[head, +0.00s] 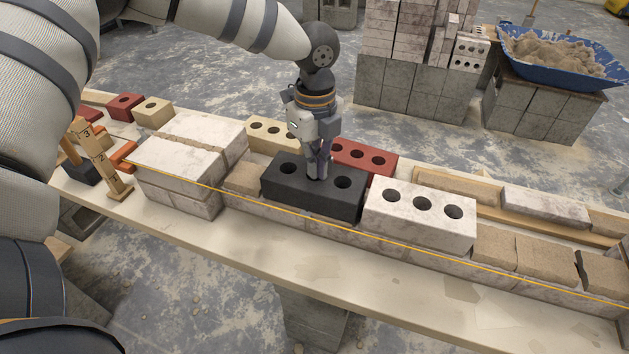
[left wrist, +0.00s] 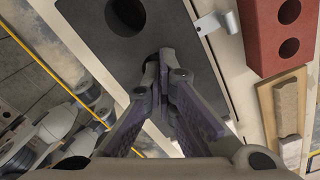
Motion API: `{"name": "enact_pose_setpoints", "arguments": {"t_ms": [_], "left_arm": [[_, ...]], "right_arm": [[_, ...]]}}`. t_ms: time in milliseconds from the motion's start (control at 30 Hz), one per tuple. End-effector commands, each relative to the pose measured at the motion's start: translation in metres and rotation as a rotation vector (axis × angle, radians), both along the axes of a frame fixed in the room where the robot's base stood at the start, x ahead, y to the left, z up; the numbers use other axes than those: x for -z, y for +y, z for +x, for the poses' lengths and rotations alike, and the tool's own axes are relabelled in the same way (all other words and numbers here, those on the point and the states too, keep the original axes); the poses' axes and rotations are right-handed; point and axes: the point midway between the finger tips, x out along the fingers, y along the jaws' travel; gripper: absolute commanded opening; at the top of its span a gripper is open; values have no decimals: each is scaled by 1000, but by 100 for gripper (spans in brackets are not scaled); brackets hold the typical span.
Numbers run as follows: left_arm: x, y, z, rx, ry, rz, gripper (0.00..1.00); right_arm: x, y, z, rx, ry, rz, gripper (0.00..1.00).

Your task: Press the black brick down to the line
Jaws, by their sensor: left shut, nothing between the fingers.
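The black brick (head: 335,203) lies in the wall row, a hole showing at each end of its top. It also fills the top of the left wrist view (left wrist: 185,25). The yellow line (head: 390,243) runs along the front of the wall; in the head view it passes below the black brick's front face. My left gripper (head: 318,177) points down at the middle of the brick's top, shut and empty, hiding the middle. Its fingertips also meet over the brick in the left wrist view (left wrist: 163,62). I cannot tell whether they press on it. My right gripper is not in view.
A white brick with three holes (head: 420,217) stands right of the black one, pale blocks (head: 180,165) to the left. A red brick (head: 362,158) and a cream brick (head: 270,133) lie behind. A wooden gauge (head: 100,160) stands at left. A blue mortar tub (head: 560,73) is far right.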

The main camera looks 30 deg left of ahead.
Motion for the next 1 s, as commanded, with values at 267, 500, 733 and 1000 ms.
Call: {"name": "enact_pose_setpoints", "arguments": {"t_ms": [267, 500, 733, 1000], "left_arm": [[-5, 0, -3, 1, 10, 3, 0], [-36, 0, -1, 0, -2, 2, 0], [-51, 0, -1, 0, 1, 0, 0], [-48, 0, -1, 0, 3, 0, 0]], "right_arm": [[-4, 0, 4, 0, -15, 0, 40], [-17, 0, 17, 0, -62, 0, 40], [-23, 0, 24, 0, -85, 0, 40], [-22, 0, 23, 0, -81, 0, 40]]}}
